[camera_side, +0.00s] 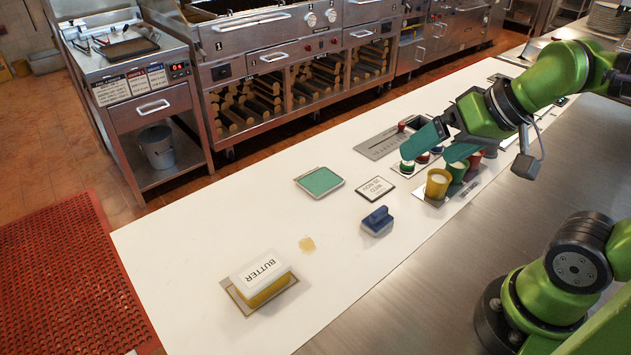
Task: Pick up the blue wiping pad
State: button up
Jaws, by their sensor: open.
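The blue wiping pad (377,221) lies on the white counter near its right front edge, with a raised blue grip on top and a paler base. My gripper (436,150) is up and to the right of the pad, above the row of small cups. Its two green-tipped fingers are spread apart with nothing seen between them. It is clear of the pad.
A butter block (262,277) on a small board and a tan spill (307,244) lie left of the pad. A green tray (319,182) and a labelled card (375,189) lie behind it. A yellow cup (437,186) and other cups stand to the right. The white counter (190,240) has free room at left.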

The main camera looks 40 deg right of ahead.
jog(key=n+g+h, duration=0.2)
jog(key=n+g, duration=0.2)
jog(key=g, duration=0.3)
send_near(380, 210)
jog(key=f, duration=0.4)
jog(key=shift+a+f, duration=0.25)
jog(key=shift+f, duration=0.05)
jog(key=shift+w+d+f, duration=0.1)
jog(key=shift+f, duration=1.4)
jog(key=shift+d+f, duration=0.1)
jog(key=shift+f, duration=1.45)
